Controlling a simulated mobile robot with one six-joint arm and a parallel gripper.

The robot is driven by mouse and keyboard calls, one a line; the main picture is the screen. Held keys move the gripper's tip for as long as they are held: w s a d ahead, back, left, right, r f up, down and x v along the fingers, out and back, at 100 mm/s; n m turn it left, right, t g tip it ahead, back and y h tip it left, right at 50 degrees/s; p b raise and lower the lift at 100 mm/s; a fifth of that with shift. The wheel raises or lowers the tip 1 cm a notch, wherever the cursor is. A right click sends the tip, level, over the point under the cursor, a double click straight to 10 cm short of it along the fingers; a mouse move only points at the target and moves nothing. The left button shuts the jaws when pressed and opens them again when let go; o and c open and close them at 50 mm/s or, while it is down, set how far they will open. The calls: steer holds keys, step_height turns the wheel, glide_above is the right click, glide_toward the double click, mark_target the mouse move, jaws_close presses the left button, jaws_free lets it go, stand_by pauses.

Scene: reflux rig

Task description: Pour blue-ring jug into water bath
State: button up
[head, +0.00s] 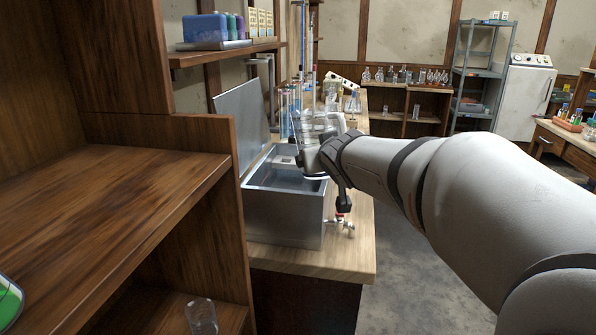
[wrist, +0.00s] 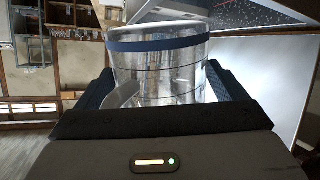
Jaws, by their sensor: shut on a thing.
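The blue-ring jug (wrist: 155,72) is clear, with a blue band near its rim, and fills the middle of the wrist view between my jaws. My gripper (wrist: 152,92) is shut on its sides. In the head view, the jug (head: 312,128) is held tilted above the water bath, partly hidden by my gripper (head: 328,152). The water bath (head: 283,222) is an open grey metal tank on the wooden bench, with its lid (head: 241,118) raised at the left. I cannot tell how much liquid is in the jug.
A wooden shelf unit (head: 110,195) stands close at the left, with a clear glass (head: 201,316) low down. A tap (head: 340,222) sticks out of the bath's right side. Tall glassware (head: 290,108) stands behind the bath. Floor right of the bench is clear.

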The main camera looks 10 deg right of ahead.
steer(key=shift+s+r+g+p, duration=0.25)
steer(key=shift+r+p, duration=0.4)
steer(key=shift+p, duration=1.15)
steer(key=shift+d+r+g+p, duration=0.1)
steer(key=shift+g+p, duration=0.15)
steer(key=shift+p, duration=0.75)
steer(key=g+p, duration=0.1)
steer(key=p, duration=0.2)
steer(key=n+p, duration=0.1)
steer(key=p, duration=0.3)
steer(key=shift+s+d+r+g+h, duration=0.1)
steer(key=shift+s+r+g+h, duration=0.05)
steer(key=shift+r+g+h, duration=0.2)
steer(key=g+p, duration=0.1)
steer(key=p, duration=0.5)
steer(key=shift+r+g, duration=0.15)
steer(key=shift+g, duration=0.2)
steer(key=shift+f+n+g+h+p, duration=0.2)
steer(key=shift+n+g+h+p, duration=0.15)
steer(key=shift+p, duration=0.65)
